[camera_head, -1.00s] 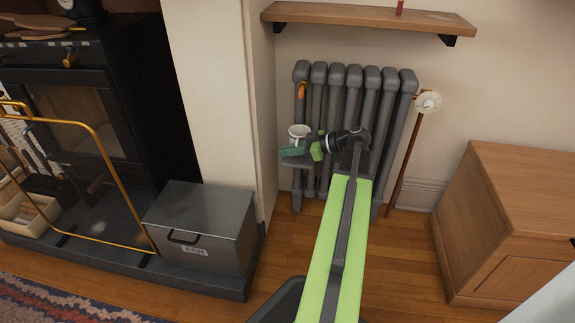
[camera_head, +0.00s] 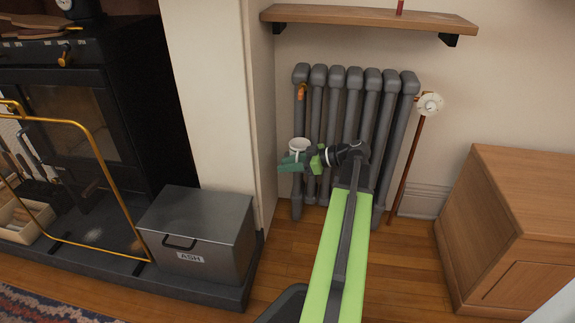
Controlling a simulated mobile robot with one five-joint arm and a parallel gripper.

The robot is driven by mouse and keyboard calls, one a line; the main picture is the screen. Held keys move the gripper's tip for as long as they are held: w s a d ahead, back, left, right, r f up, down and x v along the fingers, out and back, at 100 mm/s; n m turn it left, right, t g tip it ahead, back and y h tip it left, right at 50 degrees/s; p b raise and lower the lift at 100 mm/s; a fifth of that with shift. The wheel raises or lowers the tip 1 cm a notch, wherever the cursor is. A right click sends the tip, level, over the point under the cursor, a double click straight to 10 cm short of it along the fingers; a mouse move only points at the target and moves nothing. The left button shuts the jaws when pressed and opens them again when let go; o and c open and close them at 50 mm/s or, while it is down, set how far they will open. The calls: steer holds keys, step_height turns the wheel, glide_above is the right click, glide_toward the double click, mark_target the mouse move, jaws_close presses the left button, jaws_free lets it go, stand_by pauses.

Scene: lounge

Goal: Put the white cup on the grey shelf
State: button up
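The white cup (camera_head: 299,146) is upright in front of the left end of the grey radiator. My gripper (camera_head: 291,163) reaches in from the right, its green fingers directly in front of and just below the cup. They hide the cup's lower part. Two finger tips seem to show apart, but I cannot tell whether they grip the cup. The grey shelf is mostly or wholly hidden behind my gripper, so contact between cup and shelf is not visible.
The grey radiator (camera_head: 351,120) stands close behind my gripper, with a valve (camera_head: 430,104) at its right. A wooden wall shelf (camera_head: 370,19) is above. A wall corner and a metal ash box (camera_head: 198,232) are left. A wooden cabinet (camera_head: 510,225) is right.

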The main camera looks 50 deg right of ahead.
steer(key=shift+r, duration=0.1)
steer(key=p+v, duration=0.5)
steer(key=v, duration=0.7)
